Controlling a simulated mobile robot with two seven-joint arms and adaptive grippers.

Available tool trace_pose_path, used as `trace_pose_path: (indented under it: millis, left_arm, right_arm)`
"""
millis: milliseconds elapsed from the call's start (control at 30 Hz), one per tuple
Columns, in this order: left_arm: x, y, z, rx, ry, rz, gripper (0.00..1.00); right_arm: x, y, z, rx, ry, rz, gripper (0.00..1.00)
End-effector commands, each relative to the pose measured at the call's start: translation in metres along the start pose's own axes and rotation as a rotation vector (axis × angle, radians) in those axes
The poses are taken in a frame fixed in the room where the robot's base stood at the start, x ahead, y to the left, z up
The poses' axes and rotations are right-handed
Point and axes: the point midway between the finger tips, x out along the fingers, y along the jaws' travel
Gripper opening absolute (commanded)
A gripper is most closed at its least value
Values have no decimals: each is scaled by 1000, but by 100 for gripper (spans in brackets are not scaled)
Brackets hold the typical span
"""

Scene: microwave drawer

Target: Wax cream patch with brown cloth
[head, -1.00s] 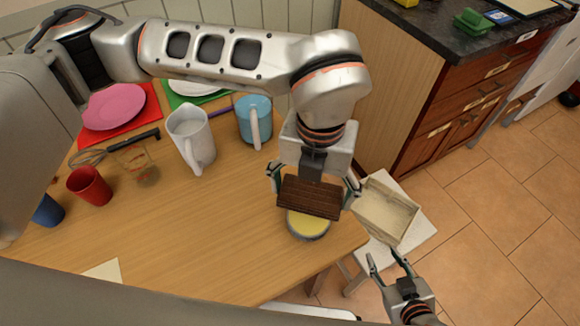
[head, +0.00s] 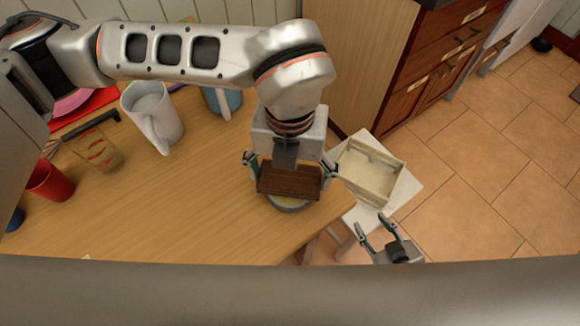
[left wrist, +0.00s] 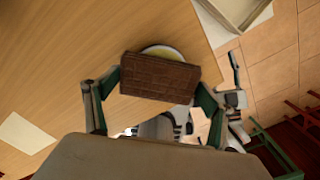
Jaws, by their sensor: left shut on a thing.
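My left gripper (head: 289,168) is shut on the brown cloth (head: 290,182), a flat dark-brown block with a grid texture. The cloth is over a round tin with yellow contents (head: 290,204) near the table's right edge and hides most of it; I cannot tell whether they touch. In the left wrist view the cloth (left wrist: 160,76) spans between the fingers and the tin (left wrist: 164,51) shows behind it. The cream patch (left wrist: 24,134) lies flat on the table at the left there; only a sliver shows in the head view. My right gripper (head: 376,224) is open and empty, beyond the table edge.
A white pitcher (head: 160,120), blue mug (head: 222,101), glass measuring cup (head: 103,155) and red cup (head: 50,181) stand on the table's left. A cream box (head: 369,172) sits on a white stool (head: 408,188) at right. The middle of the table (head: 200,195) is clear.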

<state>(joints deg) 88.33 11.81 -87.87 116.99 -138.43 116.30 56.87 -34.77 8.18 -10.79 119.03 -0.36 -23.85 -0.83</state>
Motion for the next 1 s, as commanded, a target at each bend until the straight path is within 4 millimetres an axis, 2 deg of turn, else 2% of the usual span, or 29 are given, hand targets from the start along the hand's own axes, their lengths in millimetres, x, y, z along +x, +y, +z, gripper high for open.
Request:
trace_pose_path:
  millis: [1000]
  left_arm:
    - [4, 0, 0, 0, 0, 0, 66]
  right_arm:
    - [-1, -2, 6, 2, -8, -4, 40]
